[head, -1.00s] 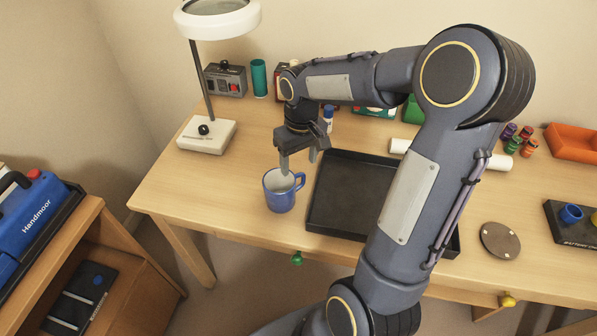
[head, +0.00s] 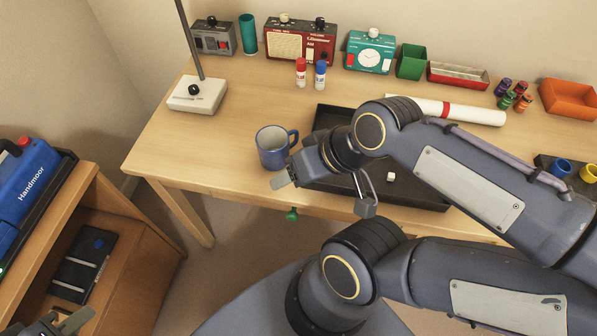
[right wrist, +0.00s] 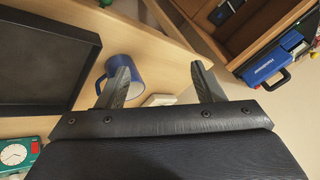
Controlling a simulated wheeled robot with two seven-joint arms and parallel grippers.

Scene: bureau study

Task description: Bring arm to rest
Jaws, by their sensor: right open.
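My right arm comes in from the right in the head view. Its gripper (head: 323,197) is open and empty, its two fingers spread apart above the desk's front edge, beside the mug. The blue mug (head: 272,151) stands upright on the desk, handle to the right. In the right wrist view the mug (right wrist: 126,70) shows behind one finger of the open gripper (right wrist: 163,84); nothing is held between the fingers. My left gripper (head: 58,324) shows only in part at the bottom left corner, cut off by the picture edge.
A black tray (head: 415,196) with a small white cube (head: 390,177) lies partly under my right arm. A lamp base (head: 198,94), red radio (head: 300,42), teal clock (head: 369,52) and glue bottles (head: 320,75) stand behind. A shelf (head: 120,235) stands left.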

